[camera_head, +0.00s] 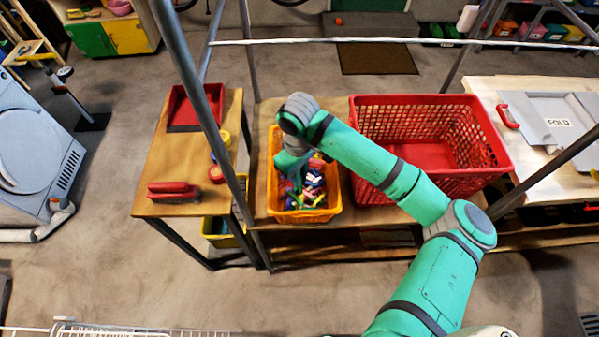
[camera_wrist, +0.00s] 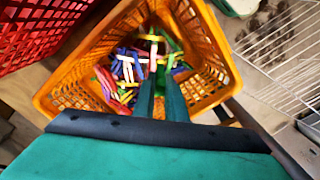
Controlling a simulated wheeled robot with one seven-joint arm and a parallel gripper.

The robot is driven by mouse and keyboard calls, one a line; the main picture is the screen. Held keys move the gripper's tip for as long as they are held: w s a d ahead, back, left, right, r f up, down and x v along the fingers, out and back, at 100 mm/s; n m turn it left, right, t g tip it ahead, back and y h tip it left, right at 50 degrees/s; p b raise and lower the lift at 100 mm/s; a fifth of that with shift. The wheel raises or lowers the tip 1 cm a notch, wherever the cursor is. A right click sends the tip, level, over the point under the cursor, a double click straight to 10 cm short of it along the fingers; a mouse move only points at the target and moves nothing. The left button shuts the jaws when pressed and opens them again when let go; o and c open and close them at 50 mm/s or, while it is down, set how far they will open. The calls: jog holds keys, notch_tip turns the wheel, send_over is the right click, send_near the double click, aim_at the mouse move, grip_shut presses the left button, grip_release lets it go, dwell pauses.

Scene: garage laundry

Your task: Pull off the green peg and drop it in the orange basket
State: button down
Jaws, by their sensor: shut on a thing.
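The orange basket (camera_head: 306,216) stands on the wooden table and holds a pile of mixed coloured pegs (camera_head: 313,185). In the wrist view the orange basket (camera_wrist: 52,98) opens below my gripper (camera_wrist: 161,72), with the pegs (camera_wrist: 128,66) inside. My gripper is above the basket's opening, pointing down into it. Its fingers are close together and shut on the green peg (camera_wrist: 169,42), which shows just beyond the fingertips against the pile. The peg's outline is hard to part from the pegs behind it. In the head view my wrist hides the fingertips and the peg.
A large red basket (camera_head: 487,150) stands right of the orange one. A metal frame post (camera_head: 203,105) rises on the left. A side table (camera_head: 163,150) holds a red clamp-like item (camera_head: 173,191). A white wire rack (camera_wrist: 280,40) is at the wrist view's right.

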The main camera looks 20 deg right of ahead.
jog(key=shift+f, duration=0.35)
jog(key=c, duration=1.7)
grip_release()
jog(key=shift+r, duration=0.1)
notch_tip(320, 180, up, 11)
jog(key=shift+f, duration=0.2)
